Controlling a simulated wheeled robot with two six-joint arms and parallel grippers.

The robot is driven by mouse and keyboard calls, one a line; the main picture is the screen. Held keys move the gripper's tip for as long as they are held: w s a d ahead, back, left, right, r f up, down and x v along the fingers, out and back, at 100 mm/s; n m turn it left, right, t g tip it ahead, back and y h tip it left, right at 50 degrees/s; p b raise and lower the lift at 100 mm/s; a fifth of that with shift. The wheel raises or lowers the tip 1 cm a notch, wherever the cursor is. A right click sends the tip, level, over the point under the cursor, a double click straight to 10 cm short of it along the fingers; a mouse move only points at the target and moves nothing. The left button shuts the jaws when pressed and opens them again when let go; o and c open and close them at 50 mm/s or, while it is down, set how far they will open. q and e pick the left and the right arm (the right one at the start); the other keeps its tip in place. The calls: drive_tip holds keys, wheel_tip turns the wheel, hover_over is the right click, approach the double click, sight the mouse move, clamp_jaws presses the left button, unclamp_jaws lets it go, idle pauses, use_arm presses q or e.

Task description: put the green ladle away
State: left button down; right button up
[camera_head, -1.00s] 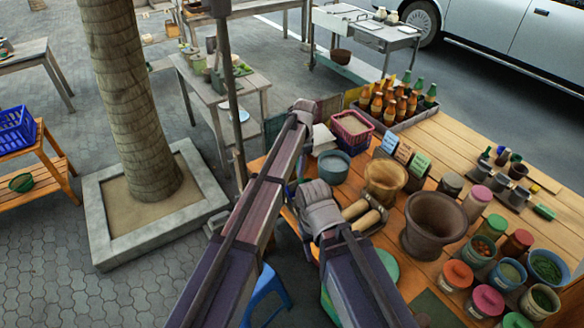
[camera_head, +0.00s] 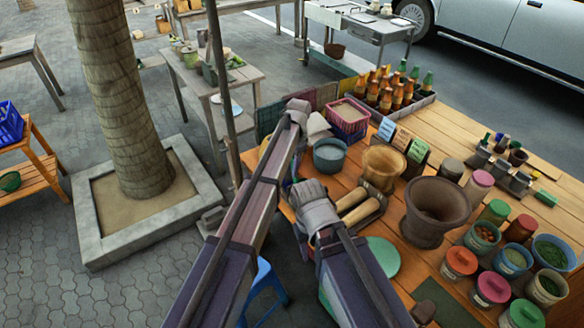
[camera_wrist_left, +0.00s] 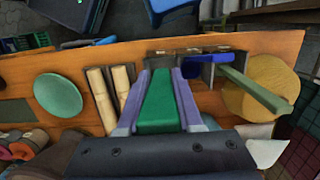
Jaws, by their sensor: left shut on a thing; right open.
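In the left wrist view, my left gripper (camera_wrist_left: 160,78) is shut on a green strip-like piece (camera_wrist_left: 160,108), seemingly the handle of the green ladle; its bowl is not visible. In the head view my left wrist (camera_head: 297,112) is over the table's far left edge, its fingers hidden. A rack (camera_wrist_left: 200,54) with dark holders and a blue bar stands along the table edge, just beyond the left fingers. A paler green bar (camera_wrist_left: 256,90) slants out from it, to the right. My right gripper (camera_head: 312,198) is open, low beside two wooden pestles (camera_head: 360,207); its fingertips are unclear.
The wooden table (camera_head: 455,135) holds a clay mortar (camera_head: 433,210), a wooden mortar (camera_head: 383,167), a teal pot (camera_head: 330,155), a pink basket (camera_head: 348,118), bottles (camera_head: 395,92) and several tubs. A green disc (camera_head: 384,256) lies near the front. A blue stool (camera_head: 264,290) stands below the table.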

use_arm(q)
drive_tip(key=shift+f+b, duration=3.25)
drive_tip(key=shift+f, duration=0.35)
drive_tip(key=c, duration=0.5)
unclamp_jaws()
drive_tip(key=shift+r, duration=0.2)
drive_tip(key=r+p, duration=0.7)
drive_tip(key=p, duration=0.1)
drive_tip(key=shift+w+d+r, duration=0.25)
drive_tip(key=shift+d+r, duration=0.05)
drive_tip(key=shift+d, duration=0.1)
drive_tip(key=shift+f, duration=0.1)
